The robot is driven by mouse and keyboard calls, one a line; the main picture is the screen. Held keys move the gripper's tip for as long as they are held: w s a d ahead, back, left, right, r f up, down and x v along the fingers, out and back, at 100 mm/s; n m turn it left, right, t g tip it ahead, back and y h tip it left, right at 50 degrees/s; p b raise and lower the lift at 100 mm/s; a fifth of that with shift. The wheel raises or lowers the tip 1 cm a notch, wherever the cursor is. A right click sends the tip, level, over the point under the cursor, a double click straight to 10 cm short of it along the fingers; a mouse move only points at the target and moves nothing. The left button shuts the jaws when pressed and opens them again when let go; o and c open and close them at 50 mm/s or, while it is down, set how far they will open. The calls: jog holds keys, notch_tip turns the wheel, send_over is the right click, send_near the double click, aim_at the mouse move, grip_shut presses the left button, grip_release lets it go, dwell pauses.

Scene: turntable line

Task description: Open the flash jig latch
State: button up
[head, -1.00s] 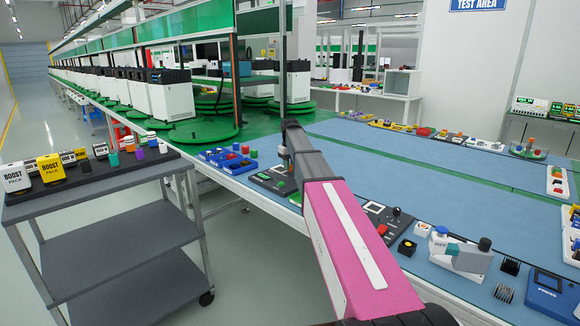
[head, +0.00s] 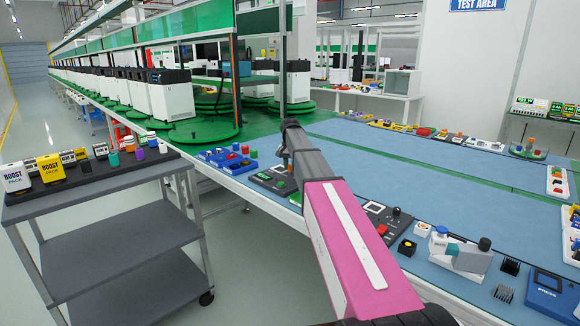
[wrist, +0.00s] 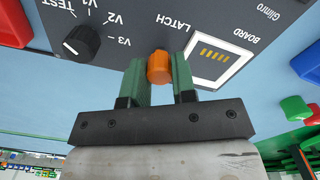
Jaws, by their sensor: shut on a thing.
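The flash jig (wrist: 235,20) is a dark grey panel, seen upside down in the wrist view. It carries a black dial marked V1 to V3, a white board square with gold contacts (wrist: 210,56) and an orange latch knob (wrist: 160,67) under the word LATCH. My gripper (wrist: 158,82) has its green fingers on either side of the knob and is shut on it. In the head view the jig (head: 262,182) lies on the near edge of the blue bench, and my arm partly hides it.
A blue tray of coloured parts (head: 212,157) sits left of the jig. To the right are another dark panel (head: 398,217) and a grey-white device (head: 465,258). A grey cart (head: 105,188) stands at the left. The bench middle is clear.

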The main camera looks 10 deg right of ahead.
jog(key=shift+m, duration=0.3)
jog(key=o, duration=0.9)
jog(key=shift+o, duration=0.2)
notch_tip(320, 180, up, 11)
jog(key=shift+f, duration=0.1)
